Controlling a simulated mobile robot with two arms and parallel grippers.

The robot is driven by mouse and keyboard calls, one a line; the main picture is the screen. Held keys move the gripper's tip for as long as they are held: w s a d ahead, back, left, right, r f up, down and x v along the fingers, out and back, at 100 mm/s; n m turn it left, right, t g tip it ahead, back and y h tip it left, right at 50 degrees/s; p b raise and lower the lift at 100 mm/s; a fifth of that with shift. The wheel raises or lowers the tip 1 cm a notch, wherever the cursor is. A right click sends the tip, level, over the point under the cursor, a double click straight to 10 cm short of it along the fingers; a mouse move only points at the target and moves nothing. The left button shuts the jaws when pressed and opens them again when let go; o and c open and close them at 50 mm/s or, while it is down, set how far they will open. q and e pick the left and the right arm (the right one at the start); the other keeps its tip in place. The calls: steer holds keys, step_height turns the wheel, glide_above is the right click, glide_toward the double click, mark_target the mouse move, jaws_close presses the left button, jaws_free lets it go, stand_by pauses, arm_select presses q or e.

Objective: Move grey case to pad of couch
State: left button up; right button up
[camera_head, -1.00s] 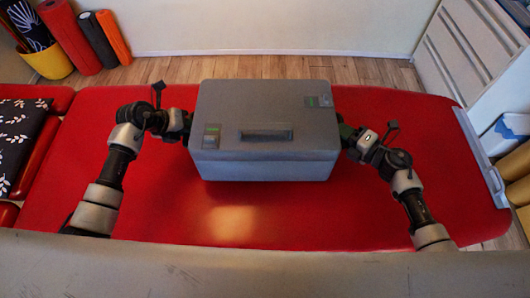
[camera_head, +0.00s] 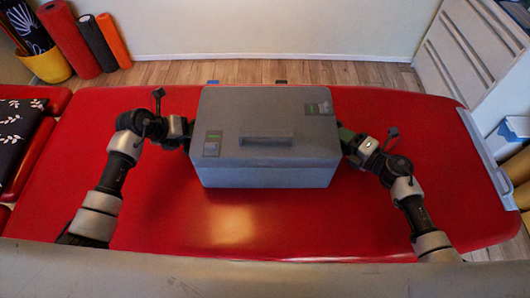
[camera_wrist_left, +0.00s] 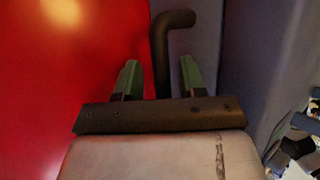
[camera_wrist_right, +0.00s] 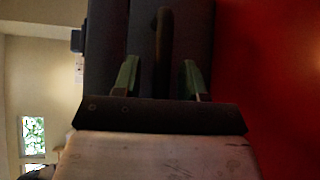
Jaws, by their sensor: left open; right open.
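The grey case (camera_head: 265,165) appears to rest upright on the red pad of the couch (camera_head: 400,215), near its middle. My left gripper (camera_head: 188,135) is at the case's left side. In the left wrist view its open fingers (camera_wrist_left: 160,80) stand on either side of a dark bar handle (camera_wrist_left: 160,60) on the grey case wall. My right gripper (camera_head: 345,142) is at the right side. In the right wrist view its open fingers (camera_wrist_right: 160,80) likewise straddle a dark handle (camera_wrist_right: 164,50). Contact between fingers and handles cannot be told.
The red pad is clear left and right of the case. A black patterned cushion (camera_head: 22,135) lies on a red seat at far left. Rolled mats (camera_head: 70,38) and a yellow bin (camera_head: 48,65) stand on the floor behind. A pale slatted panel (camera_head: 465,60) is at right.

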arm_select(q)
steer(key=shift+d, duration=0.1)
arm_select(e)
steer(key=shift+a, duration=0.1)
steer(key=shift+s, duration=0.15)
arm_select(q)
steer(key=v, duration=0.8)
arm_select(e)
steer(key=v, duration=1.2)
